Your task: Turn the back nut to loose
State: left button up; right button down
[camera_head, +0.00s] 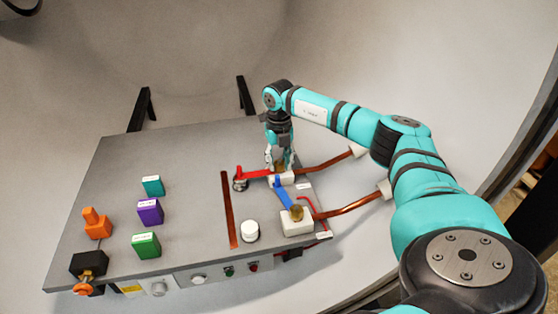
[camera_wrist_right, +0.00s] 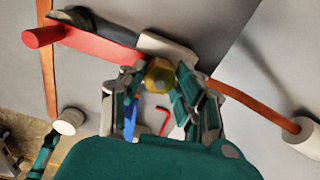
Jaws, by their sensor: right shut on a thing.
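The back nut is brass and hexagonal and shows in the right wrist view (camera_wrist_right: 158,76), between my right gripper's fingers. In the head view my right gripper (camera_head: 280,161) points down over the white back block (camera_head: 283,180), and its fingers hide most of the nut. My right gripper (camera_wrist_right: 160,72) is shut on the back nut. A red lever (camera_head: 253,174) reaches left from the back block; it also shows in the right wrist view (camera_wrist_right: 95,44). My left gripper is not in view.
The front block (camera_head: 297,225) carries another brass nut (camera_head: 296,212) and a blue lever (camera_head: 284,194). Copper pipes (camera_head: 345,208) run right from both blocks. A copper strip (camera_head: 229,210), white knob (camera_head: 250,231) and coloured blocks (camera_head: 150,211) stand left on the grey table (camera_head: 190,180).

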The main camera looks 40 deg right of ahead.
aim_at(279, 162)
jog(key=n, duration=0.3)
jog(key=shift+r+n, duration=0.1)
jog(key=shift+n, duration=0.3)
jog(key=n, duration=0.4)
jog(key=shift+n, duration=0.3)
jog(key=n, duration=0.4)
jog(key=shift+b, duration=0.35)
jog(key=shift+n, duration=2.1)
jog(key=c, duration=1)
grip_release()
jog(key=shift+o, duration=0.2)
notch_tip(279, 162, up, 12)
